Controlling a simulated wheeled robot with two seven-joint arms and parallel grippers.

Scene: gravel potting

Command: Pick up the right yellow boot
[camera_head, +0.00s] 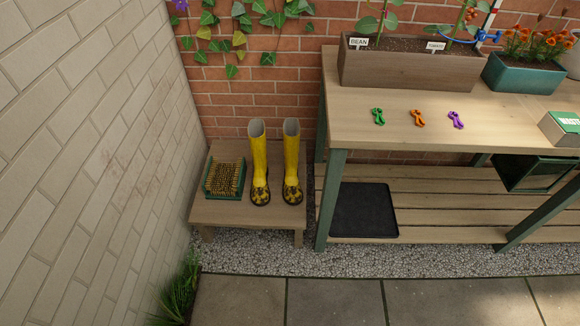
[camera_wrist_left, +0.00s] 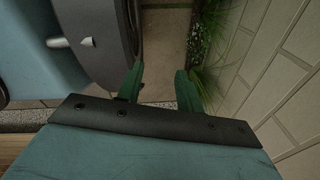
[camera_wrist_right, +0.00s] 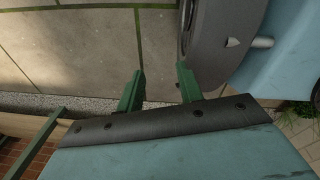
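The right yellow boot (camera_head: 291,163) stands upright on a low wooden bench (camera_head: 231,212). Its toe and sole area is dark and mottled, and its open top faces up. The left yellow boot (camera_head: 259,163) stands upright beside it with a small gap. Neither boot shows in the wrist views. My left gripper (camera_wrist_left: 158,78) shows in the left wrist view with its green fingers apart and nothing between them. My right gripper (camera_wrist_right: 160,80) shows in the right wrist view, also with fingers apart and empty. Neither gripper is in the head view.
A boot brush (camera_head: 224,179) lies left of the boots. A potting table (camera_head: 400,139) stands right of the bench, its green leg close to the right boot. A black tray (camera_head: 363,210) lies on its lower shelf. A pale wall (camera_head: 90,150) bounds the left. Paving in front is clear.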

